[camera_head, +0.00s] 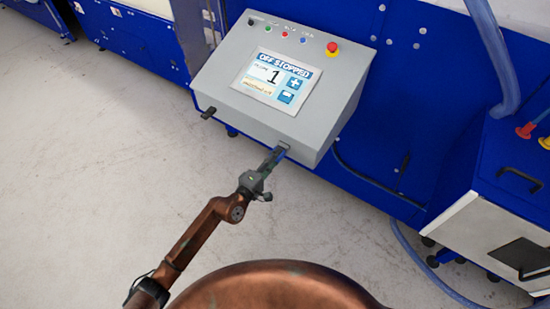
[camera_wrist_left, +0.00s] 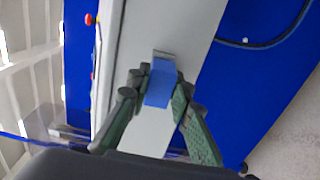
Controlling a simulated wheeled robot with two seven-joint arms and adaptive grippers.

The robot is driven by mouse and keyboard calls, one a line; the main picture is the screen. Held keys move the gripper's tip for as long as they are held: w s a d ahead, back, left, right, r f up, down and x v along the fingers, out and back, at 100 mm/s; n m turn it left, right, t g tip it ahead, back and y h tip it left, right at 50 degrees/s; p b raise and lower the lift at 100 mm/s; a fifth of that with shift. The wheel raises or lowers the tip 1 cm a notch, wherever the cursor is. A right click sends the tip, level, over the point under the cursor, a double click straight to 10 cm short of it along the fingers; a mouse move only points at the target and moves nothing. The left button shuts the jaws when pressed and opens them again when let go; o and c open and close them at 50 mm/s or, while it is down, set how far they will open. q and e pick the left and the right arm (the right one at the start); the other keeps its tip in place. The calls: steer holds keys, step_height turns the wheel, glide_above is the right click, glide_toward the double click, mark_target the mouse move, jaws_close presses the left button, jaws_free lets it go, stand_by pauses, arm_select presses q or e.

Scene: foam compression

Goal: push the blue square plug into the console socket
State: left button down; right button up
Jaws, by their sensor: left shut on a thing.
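The grey console (camera_head: 225,75) has its socket (camera_head: 285,146) low on its front face, near the right end. My left gripper (camera_head: 277,156) is at that socket, shut on the blue square plug. In the left wrist view the plug (camera_wrist_left: 160,84) is between the two green-grey fingers of the gripper (camera_wrist_left: 157,92). The far end of the plug is at the socket's metal rim (camera_wrist_left: 163,54), and I cannot tell how deep it sits. In the head view the fingers mostly hide the plug. My right gripper is not in view.
The console's screen (camera_head: 277,75) reads "OFF STOPPED" and "1". A red emergency button (camera_head: 332,48) sits on top. A dark handle (camera_head: 208,113) juts out at the lower left. A blue machine (camera_head: 425,75) stands behind; the floor (camera_head: 90,150) at left is clear.

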arm_select(q)
steer(key=shift+w+d, duration=0.25)
steer(key=shift+w, duration=0.05)
steer(key=c, duration=1.7)
jaws_free()
steer(key=shift+o, duration=0.2)
steer(key=shift+s+a, duration=0.45)
steer(key=shift+s, duration=0.15)
steer(key=p+v, duration=0.1)
steer(key=v, duration=0.3)
steer(key=shift+s+a, duration=0.1)
steer(key=shift+s, duration=0.1)
